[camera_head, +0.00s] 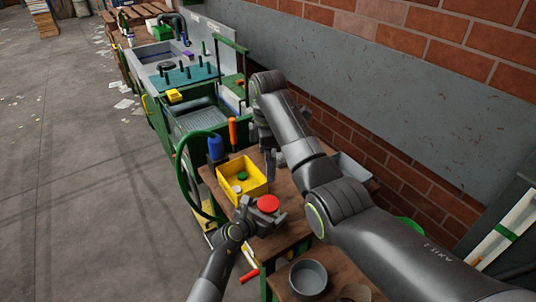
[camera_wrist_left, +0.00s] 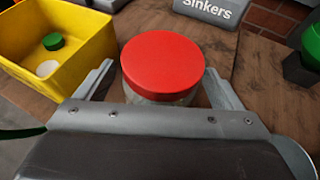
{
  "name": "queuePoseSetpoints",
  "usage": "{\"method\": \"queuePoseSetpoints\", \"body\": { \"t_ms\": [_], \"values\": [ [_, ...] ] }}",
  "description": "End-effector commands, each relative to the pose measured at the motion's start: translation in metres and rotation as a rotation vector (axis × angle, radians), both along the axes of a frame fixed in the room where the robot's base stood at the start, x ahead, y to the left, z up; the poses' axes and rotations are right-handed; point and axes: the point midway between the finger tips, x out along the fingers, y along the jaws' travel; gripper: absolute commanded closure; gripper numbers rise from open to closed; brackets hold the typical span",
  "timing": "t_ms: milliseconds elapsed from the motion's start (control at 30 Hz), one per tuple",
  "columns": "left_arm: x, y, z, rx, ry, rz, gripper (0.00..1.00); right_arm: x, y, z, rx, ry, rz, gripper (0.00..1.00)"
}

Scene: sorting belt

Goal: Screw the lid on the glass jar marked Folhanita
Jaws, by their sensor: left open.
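A red round lid (camera_head: 268,203) sits on top of a clear glass jar (camera_wrist_left: 160,97) on the wooden table. In the left wrist view the lid (camera_wrist_left: 162,65) looks roughly level on the jar; whether it is screwed tight cannot be seen. No name on the jar is readable. My left gripper (camera_head: 264,211) is open, with one finger on each side of the jar; in the left wrist view both fingers stand apart around it. My right gripper (camera_head: 270,160) hangs over the table behind the yellow bin, partly hidden by its arm; its opening is unclear.
A yellow bin (camera_head: 257,184) with green and white lids inside stands just behind the jar. A grey bin marked Sinkers (camera_wrist_left: 213,10) is further back. A grey round container (camera_head: 308,277) stands at the front. A green hose (camera_head: 181,165) curves at the left.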

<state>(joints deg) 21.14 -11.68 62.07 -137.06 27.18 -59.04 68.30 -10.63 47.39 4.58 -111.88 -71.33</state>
Motion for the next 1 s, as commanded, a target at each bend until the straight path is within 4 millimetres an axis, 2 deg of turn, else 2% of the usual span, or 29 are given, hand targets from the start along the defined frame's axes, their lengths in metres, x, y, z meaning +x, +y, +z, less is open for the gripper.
{"method": "queuePoseSetpoints", "body": {
  "t_ms": [367, 1000],
  "values": [
    [-0.039, 0.026, 0.02, 0.001, 0.0, 0.002, 0.11, 0.0, 0.0, 0.011, 0.0, 0.0, 0.0, 0.0],
    [-0.111, 0.075, 0.054, 0.003, 0.0, 0.001, 0.11, 0.0, 0.0, 0.006, 0.0, 0.0, 0.0, 0.0]
  ]
}}
